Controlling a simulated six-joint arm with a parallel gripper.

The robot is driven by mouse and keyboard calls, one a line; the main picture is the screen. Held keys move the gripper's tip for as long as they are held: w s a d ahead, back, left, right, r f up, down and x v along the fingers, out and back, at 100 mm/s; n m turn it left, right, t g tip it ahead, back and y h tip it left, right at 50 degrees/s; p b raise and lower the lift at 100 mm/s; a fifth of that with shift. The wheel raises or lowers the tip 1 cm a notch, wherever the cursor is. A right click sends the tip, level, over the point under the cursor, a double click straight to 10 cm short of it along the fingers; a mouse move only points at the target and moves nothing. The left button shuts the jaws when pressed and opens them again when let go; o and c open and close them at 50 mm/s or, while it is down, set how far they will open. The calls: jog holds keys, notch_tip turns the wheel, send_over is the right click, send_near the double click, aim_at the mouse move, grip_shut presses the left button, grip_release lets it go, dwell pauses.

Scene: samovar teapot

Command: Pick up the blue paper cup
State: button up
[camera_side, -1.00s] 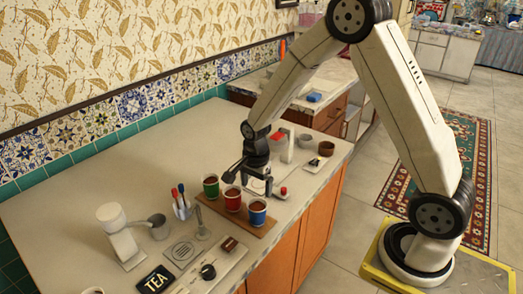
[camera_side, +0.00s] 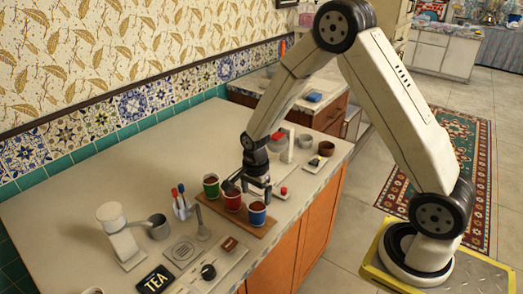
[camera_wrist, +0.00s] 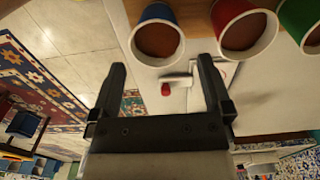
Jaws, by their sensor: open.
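The blue paper cup (camera_side: 257,213) stands upright on a brown wooden board (camera_side: 264,232), at the right end of a row with a red cup (camera_side: 232,200) and a green cup (camera_side: 211,187). In the wrist view the blue cup (camera_wrist: 157,36) is at the top, filled with something brown, beyond my fingertips. My gripper (camera_side: 248,186) is open and empty, just behind the red and blue cups in the side view. Its two fingers also show in the wrist view (camera_wrist: 162,72), with nothing between them. I cannot tell whether a finger touches a cup.
The red cup is close beside the blue one. A small red object (camera_side: 284,191) lies on the counter right of my gripper. A holder with pens (camera_side: 181,207) and a grinder-like white device (camera_side: 119,235) stand to the left. The counter's back left is clear.

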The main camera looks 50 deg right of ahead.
aim_at(257, 205)
jog(key=shift+s+f, duration=0.15)
jog(key=shift+f, duration=2.35)
jog(key=c, duration=0.6)
